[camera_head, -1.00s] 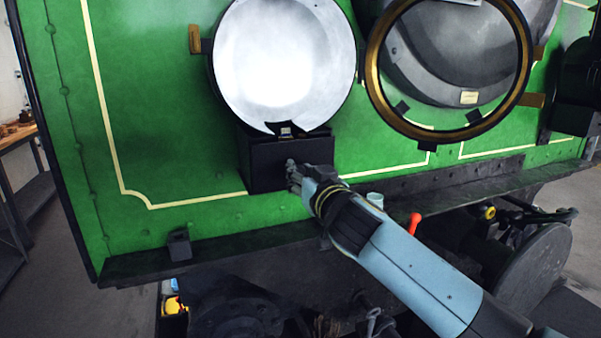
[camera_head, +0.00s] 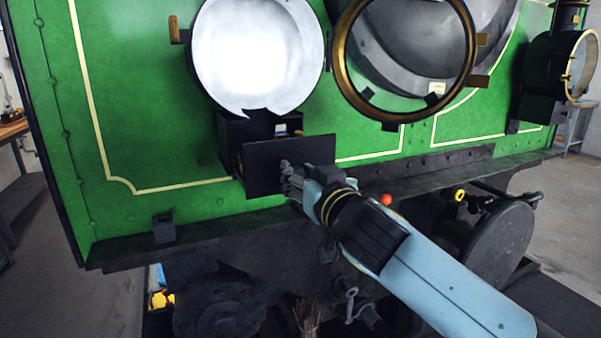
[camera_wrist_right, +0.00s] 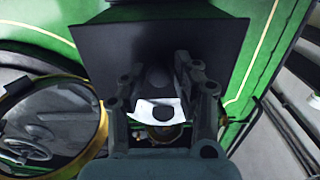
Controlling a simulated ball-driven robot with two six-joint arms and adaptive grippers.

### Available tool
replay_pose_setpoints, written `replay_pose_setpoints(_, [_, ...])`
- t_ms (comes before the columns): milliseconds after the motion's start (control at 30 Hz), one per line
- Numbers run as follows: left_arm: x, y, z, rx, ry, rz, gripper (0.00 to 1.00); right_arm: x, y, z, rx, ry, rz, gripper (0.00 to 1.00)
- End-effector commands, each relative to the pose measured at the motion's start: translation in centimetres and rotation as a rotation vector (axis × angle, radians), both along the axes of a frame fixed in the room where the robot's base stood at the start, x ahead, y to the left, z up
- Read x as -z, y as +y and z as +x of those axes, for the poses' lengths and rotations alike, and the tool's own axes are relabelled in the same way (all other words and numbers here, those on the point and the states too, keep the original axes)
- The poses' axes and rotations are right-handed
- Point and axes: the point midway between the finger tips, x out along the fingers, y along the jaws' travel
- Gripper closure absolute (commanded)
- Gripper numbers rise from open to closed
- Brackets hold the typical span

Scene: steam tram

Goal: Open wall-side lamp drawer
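The black lamp drawer (camera_head: 262,170) under the large white lamp disc is pulled out from its black housing (camera_head: 232,132). Small light, bluish and yellow things (camera_head: 288,130) show behind its front, too small to tell. My right gripper (camera_head: 290,172) is at the right part of the drawer front. In the right wrist view the drawer front (camera_wrist_right: 215,45) faces the camera, and the fingers of my right gripper (camera_wrist_right: 157,72) stand on both sides of a dark round knob (camera_wrist_right: 157,77), seemingly closed on it. A white piece lies between the fingers. My left gripper is out of view.
The white lamp disc (camera_head: 257,55) hangs just above the drawer. A brass-rimmed round opening (camera_head: 345,60) is to the right on the green wall (camera_head: 150,120). A dark ledge (camera_head: 200,238) runs below. Open floor shows at far left and right.

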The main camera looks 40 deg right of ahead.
Motion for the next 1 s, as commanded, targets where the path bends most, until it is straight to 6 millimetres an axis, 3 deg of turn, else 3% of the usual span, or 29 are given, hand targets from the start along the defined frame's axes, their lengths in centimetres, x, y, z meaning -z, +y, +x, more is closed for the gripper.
replay_pose_setpoints(100, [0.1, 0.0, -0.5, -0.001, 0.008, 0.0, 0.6, 0.0, 0.0, 0.0, 0.0, 0.0, 0.0, 0.55])
replay_pose_setpoints(467, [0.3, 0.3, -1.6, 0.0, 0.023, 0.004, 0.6, 0.1, 0.3, -1.0, 0.0, 0.001, -0.001, 0.55])
replay_pose_setpoints(800, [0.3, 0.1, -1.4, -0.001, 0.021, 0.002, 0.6, 0.1, 1.9, -8.1, 0.0, 0.004, 0.001, 0.55])
replay_pose_setpoints(1000, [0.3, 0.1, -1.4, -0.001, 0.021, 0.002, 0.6, -0.1, 2.7, -10.9, 0.0, 0.002, 0.001, 0.55])
